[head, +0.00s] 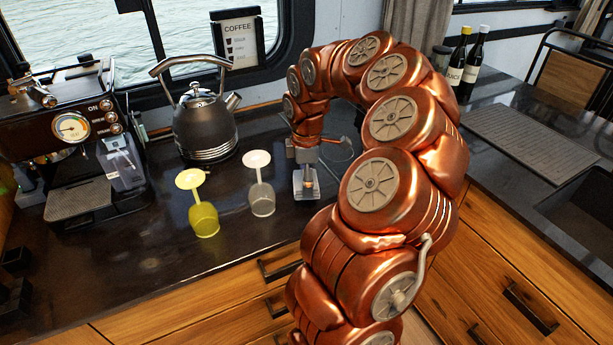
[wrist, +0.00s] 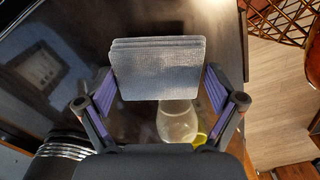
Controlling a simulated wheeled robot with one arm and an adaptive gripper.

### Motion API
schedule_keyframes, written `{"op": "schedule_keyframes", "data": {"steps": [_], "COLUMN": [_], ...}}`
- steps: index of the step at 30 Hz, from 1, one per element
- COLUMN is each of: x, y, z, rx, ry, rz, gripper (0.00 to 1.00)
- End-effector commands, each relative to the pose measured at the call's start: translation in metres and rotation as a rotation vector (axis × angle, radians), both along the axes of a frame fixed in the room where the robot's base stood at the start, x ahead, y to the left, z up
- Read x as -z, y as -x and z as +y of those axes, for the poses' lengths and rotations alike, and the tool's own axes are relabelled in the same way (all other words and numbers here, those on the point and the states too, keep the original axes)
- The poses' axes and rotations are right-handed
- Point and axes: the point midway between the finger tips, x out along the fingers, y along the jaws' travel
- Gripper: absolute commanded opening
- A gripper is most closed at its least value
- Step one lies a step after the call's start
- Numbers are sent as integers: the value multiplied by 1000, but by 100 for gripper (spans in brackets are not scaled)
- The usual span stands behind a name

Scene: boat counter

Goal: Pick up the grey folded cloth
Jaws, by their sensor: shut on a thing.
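The grey folded cloth (wrist: 158,68) shows in the wrist view as a stack of thin layers. It sits between the two fingers of my gripper (wrist: 157,92), one at its left edge and one at its right. My gripper is shut on it. In the head view my gripper (head: 306,178) points down over the dark counter, right of the clear glass. The cloth shows there only as a small pale patch, and I cannot tell its height above the counter.
An upside-down clear glass (head: 261,185) and a yellow one (head: 202,212) stand left of my gripper. A black kettle (head: 205,125) and a coffee machine (head: 75,140) stand further left. Bottles (head: 466,65) stand at the back right. The counter (head: 140,250) front is clear.

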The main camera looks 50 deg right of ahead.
Motion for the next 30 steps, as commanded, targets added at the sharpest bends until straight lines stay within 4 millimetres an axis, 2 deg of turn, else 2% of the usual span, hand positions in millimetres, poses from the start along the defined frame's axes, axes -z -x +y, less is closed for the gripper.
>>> {"op": "schedule_keyframes", "data": {"steps": [18, 24, 30], "x": [-7, -9, -11], "y": [65, 77, 82], "z": [71, 85, 90], "rx": [1, 0, 2], "ry": [1, 1, 1], "rz": [0, 1, 2], "gripper": [53, 53, 53]}}
